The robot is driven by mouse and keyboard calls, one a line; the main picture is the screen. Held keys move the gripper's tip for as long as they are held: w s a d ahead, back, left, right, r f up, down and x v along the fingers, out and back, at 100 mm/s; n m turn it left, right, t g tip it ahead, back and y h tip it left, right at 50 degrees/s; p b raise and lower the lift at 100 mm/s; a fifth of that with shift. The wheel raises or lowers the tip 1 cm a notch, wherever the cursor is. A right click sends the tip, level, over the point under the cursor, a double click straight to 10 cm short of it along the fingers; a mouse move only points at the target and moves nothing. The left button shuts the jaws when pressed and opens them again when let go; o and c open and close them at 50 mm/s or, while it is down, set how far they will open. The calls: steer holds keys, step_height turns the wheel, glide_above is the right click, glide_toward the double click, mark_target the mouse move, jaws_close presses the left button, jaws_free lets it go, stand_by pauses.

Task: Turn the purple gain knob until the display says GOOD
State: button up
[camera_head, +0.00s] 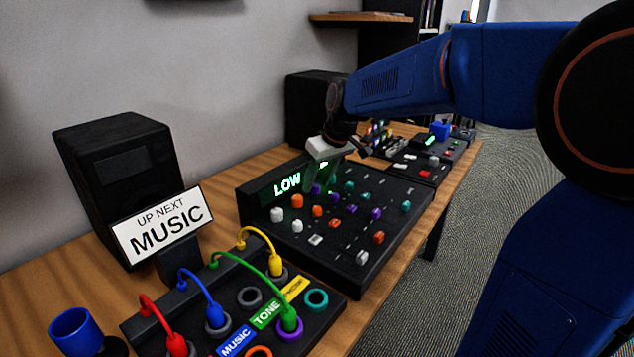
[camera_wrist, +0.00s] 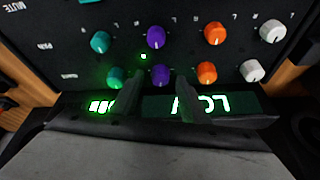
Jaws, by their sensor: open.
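The black mixer panel (camera_head: 335,245) has rows of coloured knobs. Its display (camera_head: 287,183) reads LOW in green; it shows upside down in the wrist view (camera_wrist: 205,104). The purple knob in the row nearest the display (camera_head: 315,189) is just below my gripper (camera_head: 327,172). In the wrist view that purple knob (camera_wrist: 159,77) sits between the two fingertips. My gripper (camera_wrist: 158,85) is open, with one finger on each side of it. I cannot tell whether either finger touches it. Another purple knob (camera_wrist: 156,37) is one row further from the display.
A teal knob (camera_wrist: 115,78) and an orange knob (camera_wrist: 206,72) flank the fingers closely. A patch box with cables (camera_head: 245,310), an UP NEXT MUSIC sign (camera_head: 162,228) and a speaker (camera_head: 120,185) stand nearer. More panels (camera_head: 420,165) lie beyond.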

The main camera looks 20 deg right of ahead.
steer(key=shift+w+f, duration=0.1)
steer(key=shift+f, duration=0.2)
steer(key=shift+c, duration=0.2)
jaws_close()
steer(key=shift+a, duration=0.1)
steer(key=shift+a+m+t+h, duration=0.15)
steer(key=shift+m+h, duration=0.3)
steer(key=shift+m, duration=0.75)
steer(key=shift+d+m+t+h, duration=0.15)
steer(key=shift+m+h, duration=0.3)
steer(key=shift+m, duration=0.75)
steer(key=shift+a, duration=0.1)
